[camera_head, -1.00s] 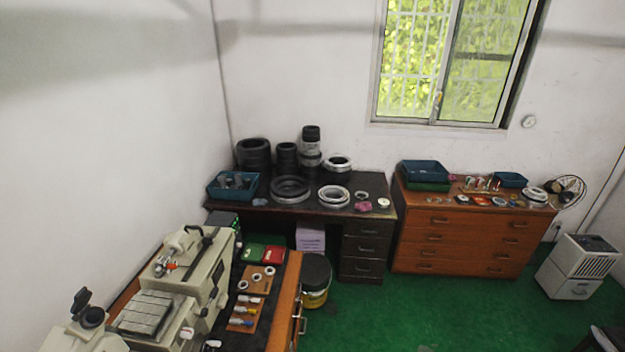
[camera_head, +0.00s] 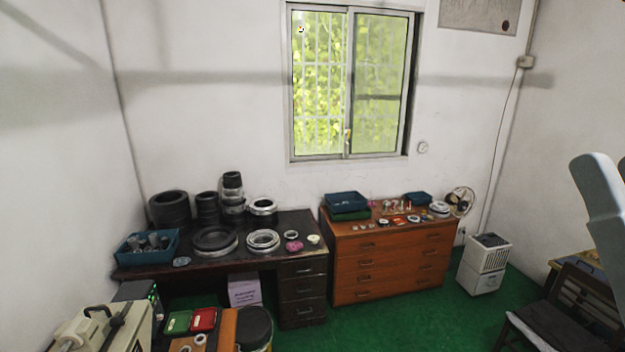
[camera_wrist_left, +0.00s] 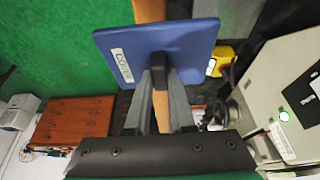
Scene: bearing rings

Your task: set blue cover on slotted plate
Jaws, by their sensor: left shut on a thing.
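In the left wrist view, my left gripper (camera_wrist_left: 161,78) is shut on the blue cover (camera_wrist_left: 120,42) by a dark part at its middle. The cover is a flat blue square with a white label near one edge, held tilted over the green floor. In the head view neither gripper nor the cover shows. I cannot make out the slotted plate in any view.
In the head view, a dark desk (camera_head: 215,260) carries several bearing rings and a blue bin (camera_head: 146,247). A wooden drawer cabinet (camera_head: 388,255) holds trays and small parts. A white dehumidifier (camera_head: 485,265) stands at right, and a chair (camera_head: 570,310) nearby. Green floor lies open between.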

